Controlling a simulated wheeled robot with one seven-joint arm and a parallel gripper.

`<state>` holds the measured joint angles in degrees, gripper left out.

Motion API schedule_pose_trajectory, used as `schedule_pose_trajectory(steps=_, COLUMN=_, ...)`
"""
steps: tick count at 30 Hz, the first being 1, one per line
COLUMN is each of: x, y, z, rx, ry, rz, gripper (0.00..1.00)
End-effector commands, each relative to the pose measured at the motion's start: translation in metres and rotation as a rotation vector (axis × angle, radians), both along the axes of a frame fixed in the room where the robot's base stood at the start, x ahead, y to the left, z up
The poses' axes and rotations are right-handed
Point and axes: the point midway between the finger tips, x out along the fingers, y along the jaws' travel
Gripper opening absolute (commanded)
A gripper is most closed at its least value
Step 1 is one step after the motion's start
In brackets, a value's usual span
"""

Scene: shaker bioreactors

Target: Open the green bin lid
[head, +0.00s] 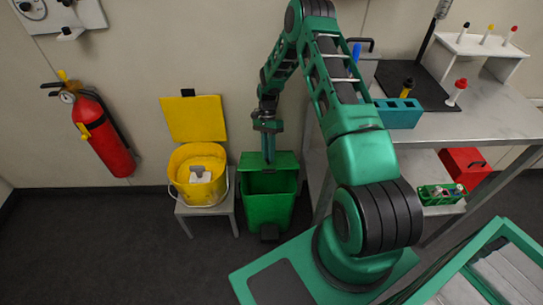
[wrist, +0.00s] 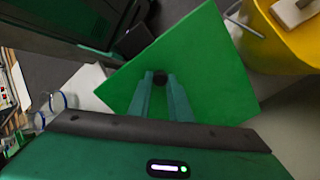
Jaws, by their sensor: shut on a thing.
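The green bin (head: 268,210) stands on the floor between the yellow bucket and the workbench. Its green lid (head: 287,160) is raised at the back, and the dark inside of the bin shows below it. In the wrist view the lid (wrist: 200,60) is a bright green panel with a small dark knob (wrist: 159,78). My gripper (head: 268,158) reaches down in front of the lid. In the wrist view my gripper (wrist: 160,80) has its two fingertips closed on the knob. The lid's hinge is hidden.
A yellow bucket (head: 181,188) with its lid up stands on a small stool (head: 204,210) close to the bin's left. A red fire extinguisher (head: 105,138) hangs on the wall. A workbench (head: 470,120) with a teal block (head: 398,114) stands at right. Floor at left is clear.

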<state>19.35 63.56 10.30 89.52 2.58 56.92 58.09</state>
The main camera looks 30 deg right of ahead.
Motion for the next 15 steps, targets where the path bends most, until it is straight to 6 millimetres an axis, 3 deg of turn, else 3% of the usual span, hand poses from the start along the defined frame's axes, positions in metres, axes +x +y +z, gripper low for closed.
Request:
schedule_pose_trajectory(steps=8, x=0.0037, y=0.0030, z=-0.0004, rx=-0.001, ry=-0.009, rz=0.004, gripper=0.00)
schedule_pose_trajectory(steps=9, x=0.0038, y=0.0029, z=-0.0003, rx=-0.001, ry=-0.009, rz=0.004, gripper=0.23)
schedule_pose_trajectory(steps=11, x=0.0035, y=0.0030, z=-0.0002, rx=-0.001, ry=-0.008, rz=0.004, gripper=0.37)
schedule_pose_trajectory(steps=15, x=0.0025, y=0.0028, z=-0.0002, rx=-0.001, ry=-0.006, rz=0.003, gripper=0.37)
